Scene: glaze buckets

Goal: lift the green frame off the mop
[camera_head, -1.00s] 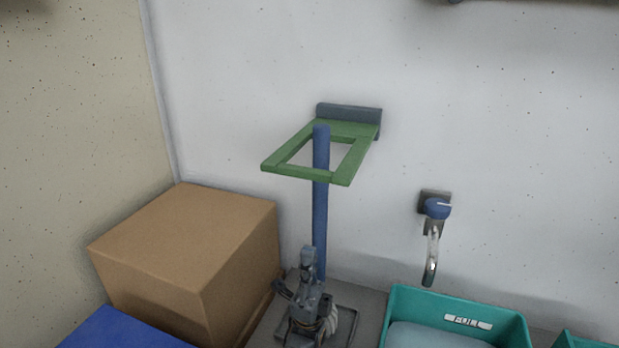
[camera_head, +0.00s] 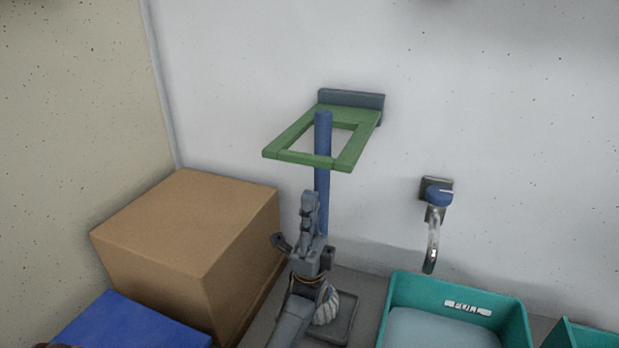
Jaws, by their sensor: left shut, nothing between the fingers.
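The green frame (camera_head: 350,155) is a flat open rectangle that juts out from a dark grey wall bracket (camera_head: 351,98). The mop's blue handle (camera_head: 322,185) stands upright, and its top shows inside the frame's opening. The pale mop head (camera_head: 333,306) is low down, partly hidden by my left arm. My left gripper (camera_head: 309,203) is shut and empty, pointing up in front of the handle, below the frame's front bar. I cannot tell whether it touches the handle. My right gripper is not in view.
A cardboard box (camera_head: 190,235) stands left of the mop, with a blue surface (camera_head: 130,325) in front. A teal bin marked FULL (camera_head: 455,300) is at the lower right. A tap with a blue knob (camera_head: 437,205) is on the wall above it. The wall around the frame is clear.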

